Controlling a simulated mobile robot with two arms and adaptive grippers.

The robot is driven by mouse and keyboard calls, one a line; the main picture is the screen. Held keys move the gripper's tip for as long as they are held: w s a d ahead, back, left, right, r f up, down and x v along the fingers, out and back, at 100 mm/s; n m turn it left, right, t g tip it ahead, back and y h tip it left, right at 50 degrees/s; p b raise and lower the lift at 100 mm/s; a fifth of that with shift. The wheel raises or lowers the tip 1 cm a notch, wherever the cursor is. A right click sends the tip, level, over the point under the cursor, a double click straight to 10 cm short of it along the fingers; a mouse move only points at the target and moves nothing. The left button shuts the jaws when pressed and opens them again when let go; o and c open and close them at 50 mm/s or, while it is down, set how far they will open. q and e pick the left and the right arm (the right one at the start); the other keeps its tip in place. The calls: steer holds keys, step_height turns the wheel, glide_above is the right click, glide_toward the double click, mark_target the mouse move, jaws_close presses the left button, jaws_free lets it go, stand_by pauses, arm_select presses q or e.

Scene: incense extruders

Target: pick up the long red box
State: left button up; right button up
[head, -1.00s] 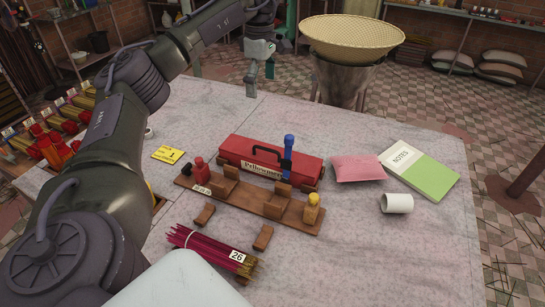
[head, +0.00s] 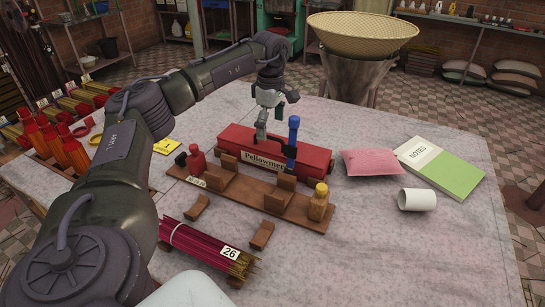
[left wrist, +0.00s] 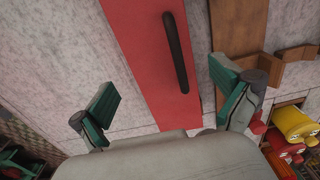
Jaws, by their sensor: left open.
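The long red box (head: 238,141) lies on the table behind a wooden rack, with a label on its front and a black handle on top. My left gripper (head: 270,117) is above the box, fingers pointing down, and hides part of its top and handle. In the left wrist view the box (left wrist: 145,45) runs between the two open green-padded fingers (left wrist: 172,108), with the black handle (left wrist: 177,52) along it. The gripper is empty, and I see no contact. My right gripper is not in view.
A blue upright object (head: 294,133) stands close to the box. A pink pouch (head: 371,162), notebook (head: 440,166) and white cup (head: 417,199) are to the right. Incense sticks (head: 205,247) lie in front.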

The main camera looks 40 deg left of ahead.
mark_target(273, 143)
arm_select(q)
steer(key=shift+w+d+f+p, duration=0.1)
steer(key=shift+d+f+p, duration=0.1)
steer(key=shift+f, duration=1.4)
steer(key=shift+d+f+p, duration=0.1)
steer(key=shift+f+p, duration=0.1)
steer(key=shift+f, duration=1.35)
steer(key=shift+c, duration=0.3)
steer(key=c, duration=1.1)
steer(key=shift+r, duration=0.1)
steer(key=shift+c, duration=0.8)
